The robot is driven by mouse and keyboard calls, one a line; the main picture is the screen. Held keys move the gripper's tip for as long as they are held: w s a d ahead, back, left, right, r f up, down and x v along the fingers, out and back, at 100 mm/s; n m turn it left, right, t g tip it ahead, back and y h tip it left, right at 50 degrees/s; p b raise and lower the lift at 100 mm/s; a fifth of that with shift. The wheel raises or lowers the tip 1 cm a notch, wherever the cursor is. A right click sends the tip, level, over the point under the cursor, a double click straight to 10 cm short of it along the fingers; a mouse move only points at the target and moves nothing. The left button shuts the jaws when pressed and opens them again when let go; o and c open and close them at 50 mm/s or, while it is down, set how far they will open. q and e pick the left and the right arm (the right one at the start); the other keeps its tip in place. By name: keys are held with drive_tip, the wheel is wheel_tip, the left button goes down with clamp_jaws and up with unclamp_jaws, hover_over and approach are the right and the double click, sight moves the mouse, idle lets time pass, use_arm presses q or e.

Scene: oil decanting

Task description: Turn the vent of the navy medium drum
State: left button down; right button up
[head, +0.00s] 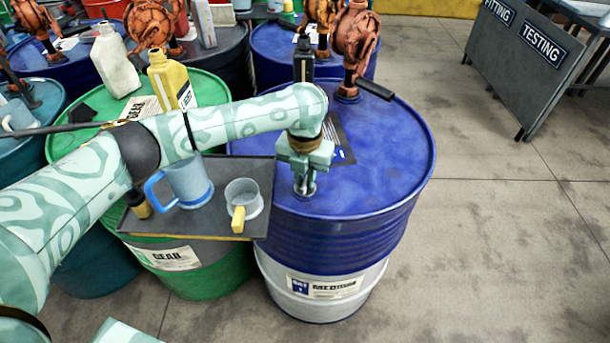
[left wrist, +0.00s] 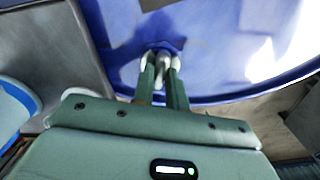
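The navy medium drum (head: 375,185) stands in the middle of the head view, with a white lower band and a label reading "MEDIUM". Its vent (head: 304,192) is a small fitting near the front-left of the lid, mostly covered by my gripper. My left gripper (head: 303,180) points down at the vent from above. In the left wrist view, the gripper's two fingers (left wrist: 161,62) are close together, with the grey metal vent (left wrist: 162,68) between their tips. They appear closed on it. My right gripper is not in view.
A dark tray (head: 190,222) left of the vent holds a blue-handled jug (head: 187,185) and a clear cup (head: 243,197). An orange pump (head: 355,45) stands on the drum's far side.

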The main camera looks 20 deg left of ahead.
use_arm(q)
drive_tip(key=shift+r+n+p, duration=0.25)
drive_tip(key=shift+n+p, duration=0.15)
drive_tip(key=shift+p, duration=0.45)
drive_tip(key=n+p, duration=0.6)
drive_tip(key=p, duration=0.3)
drive_tip(key=shift+n, duration=0.3)
drive_tip(key=shift+n+p, duration=0.35)
drive_tip(key=shift+n, duration=0.05)
drive_tip(key=n+p, duration=0.3)
drive_tip(key=n, duration=0.1)
drive_tip(key=shift+n, duration=0.3)
drive_tip(key=n+p, duration=0.1)
drive_tip(key=n, duration=0.2)
drive_tip(key=shift+f, duration=0.15)
drive_tip(key=shift+n+p, duration=0.45)
drive_tip(key=shift+n, duration=0.55)
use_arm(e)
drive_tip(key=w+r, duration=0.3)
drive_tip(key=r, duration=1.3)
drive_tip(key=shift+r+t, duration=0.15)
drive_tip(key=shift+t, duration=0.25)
use_arm(q)
drive_tip(key=shift+w, duration=0.1)
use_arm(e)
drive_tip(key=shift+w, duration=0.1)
use_arm(q)
drive_tip(key=c, duration=1.4)
unclamp_jaws()
